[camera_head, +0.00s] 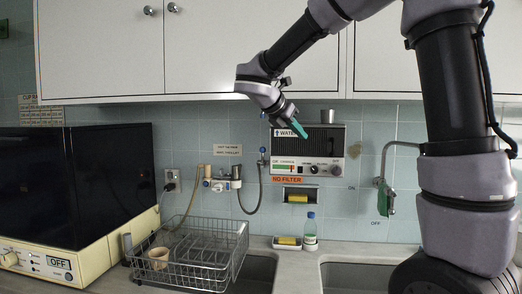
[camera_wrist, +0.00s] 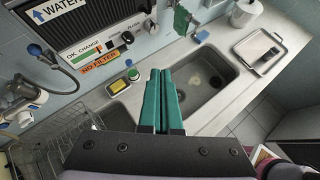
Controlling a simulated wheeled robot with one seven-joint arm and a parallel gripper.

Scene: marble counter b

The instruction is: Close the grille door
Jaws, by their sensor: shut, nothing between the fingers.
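The grille door (camera_head: 330,142) is the dark slatted front of the wall-mounted water unit (camera_head: 345,167) in the head view. It shows again at the upper left of the wrist view (camera_wrist: 90,22). It looks about flush with the unit, but I cannot tell whether it stands slightly ajar. My gripper (camera_head: 304,134), with green fingers, hangs in front of the unit and covers part of the door. In the wrist view its fingers (camera_wrist: 161,72) are together and empty, pointing at the counter below the unit. I see no contact with the door.
A metal cup (camera_head: 328,116) stands on top of the unit. Below are a green-labelled bottle (camera_head: 310,232), a sponge (camera_head: 289,240) and two sinks (camera_wrist: 203,80). White cabinets (camera_head: 240,45) hang above.

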